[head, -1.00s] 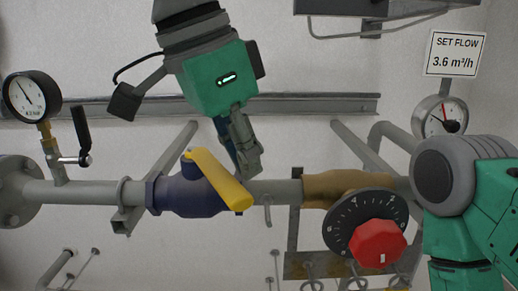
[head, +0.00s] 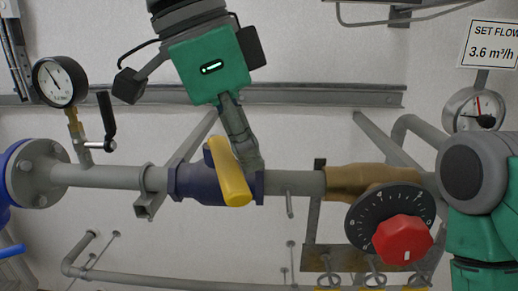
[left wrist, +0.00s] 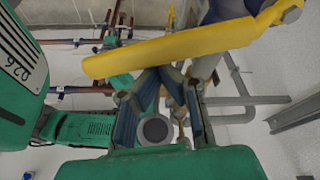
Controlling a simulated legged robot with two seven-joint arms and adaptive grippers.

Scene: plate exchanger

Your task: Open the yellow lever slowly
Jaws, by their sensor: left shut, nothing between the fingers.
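The yellow lever (head: 231,175) sits on the dark blue valve (head: 190,180) in the grey pipe, its free end slanting down and to the right in the head view. My left gripper (head: 247,160) reaches down from above, shut and empty. Its fingers are close against the lever's right side, partly behind it; I cannot tell whether they touch. My right gripper is not in view; only part of my right arm shows at the right edge.
A red knob on a black dial (head: 402,238) stands right of the valve. A pressure gauge (head: 60,82) and a small black-handled lever (head: 107,118) are on the left. Another gauge (head: 474,108) hangs under the flow sign (head: 493,45). The wall rail (head: 330,97) runs behind my left gripper.

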